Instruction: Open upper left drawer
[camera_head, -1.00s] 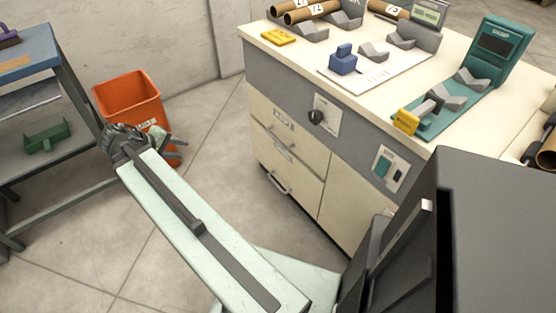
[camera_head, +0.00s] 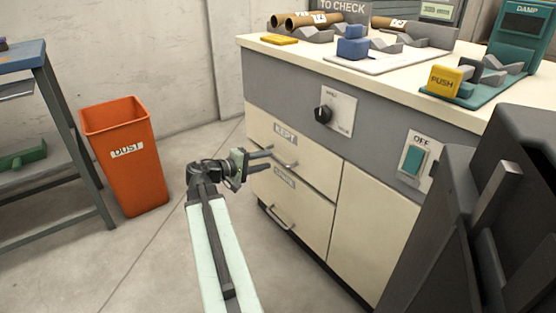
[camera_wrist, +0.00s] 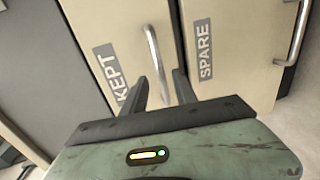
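The upper left drawer (camera_head: 318,172), labelled KEPT, is shut in the cream cabinet front. Its metal bar handle (camera_head: 284,161) is in front of my gripper (camera_head: 264,160). In the wrist view the KEPT drawer (camera_wrist: 115,30) is at the left and its handle (camera_wrist: 155,60) reaches down between the two dark fingers of my gripper (camera_wrist: 160,88). The fingers are apart, one on each side of the handle's end. I cannot tell whether either finger touches it. The lower drawer (camera_head: 290,207), labelled SPARE, is shut below.
An orange DUST bin (camera_head: 128,165) stands left of my arm. A blue-topped bench (camera_head: 25,55) is at the far left. The cabinet has a black knob (camera_head: 322,114) and a green switch (camera_head: 413,160). Floor between bin and cabinet is clear.

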